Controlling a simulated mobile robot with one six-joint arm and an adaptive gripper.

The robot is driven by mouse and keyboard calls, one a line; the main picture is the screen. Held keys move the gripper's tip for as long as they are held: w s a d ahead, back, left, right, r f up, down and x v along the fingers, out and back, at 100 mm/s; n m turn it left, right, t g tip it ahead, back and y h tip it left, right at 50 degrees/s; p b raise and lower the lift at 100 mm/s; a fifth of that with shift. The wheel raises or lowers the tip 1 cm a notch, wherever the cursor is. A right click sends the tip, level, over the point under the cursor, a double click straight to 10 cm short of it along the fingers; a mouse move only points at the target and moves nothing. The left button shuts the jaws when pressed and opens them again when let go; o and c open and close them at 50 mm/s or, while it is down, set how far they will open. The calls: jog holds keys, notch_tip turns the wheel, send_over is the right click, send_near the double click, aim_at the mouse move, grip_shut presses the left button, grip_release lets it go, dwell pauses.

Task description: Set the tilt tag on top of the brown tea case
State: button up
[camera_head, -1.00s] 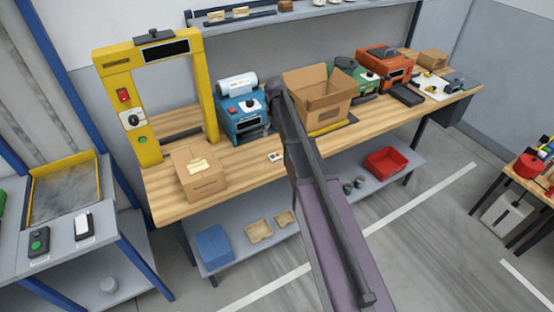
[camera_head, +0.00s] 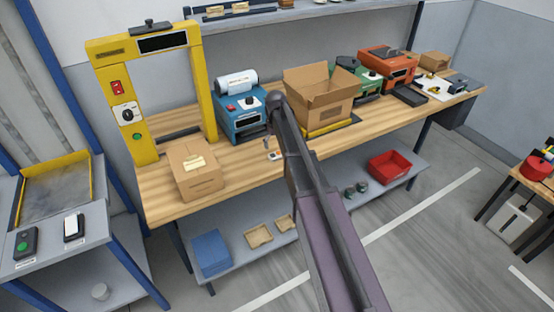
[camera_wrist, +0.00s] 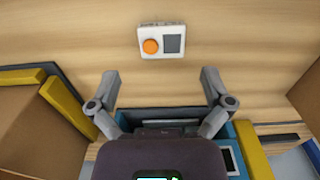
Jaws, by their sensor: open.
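The tilt tag, a small white block with an orange disc and a grey square (camera_wrist: 162,41), lies flat on the wooden bench, and it also shows in the head view (camera_head: 274,155). In the wrist view my gripper (camera_wrist: 158,84) is open and empty, its two fingers spread apart. The tag lies ahead of the fingertips, between their lines and not touching them. In the head view my arm hides most of the gripper. The brown tea case (camera_head: 201,178) looks like the closed carton with a pale label on top, at the bench's left front. Its side shows at the wrist view's right edge (camera_wrist: 311,95).
A blue machine (camera_head: 241,122) stands behind the tag. A yellow frame (camera_head: 144,150) rises behind the case. An open carton (camera_head: 318,98) on a yellow-edged scale stands to the right. Bare bench top (camera_head: 238,163) lies between case and tag.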

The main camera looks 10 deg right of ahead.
aim_at(276, 155)
jog(key=shift+f, duration=0.15)
dwell(0.3)
jog(key=shift+s+f+b, duration=0.1)
jog(key=shift+f+b, duration=2.4)
jog(key=shift+b, duration=0.1)
jog(key=c, duration=1)
jog(key=shift+r, duration=0.15)
notch_tip(276, 155, up, 3)
jog(key=p, duration=0.3)
jog(key=shift+r+p, duration=0.15)
jog(key=shift+p, duration=0.15)
jog(key=s, duration=0.5)
jog(key=s+r+p, duration=0.1)
jog(key=s, duration=1)
jog(key=shift+a+r, duration=0.25)
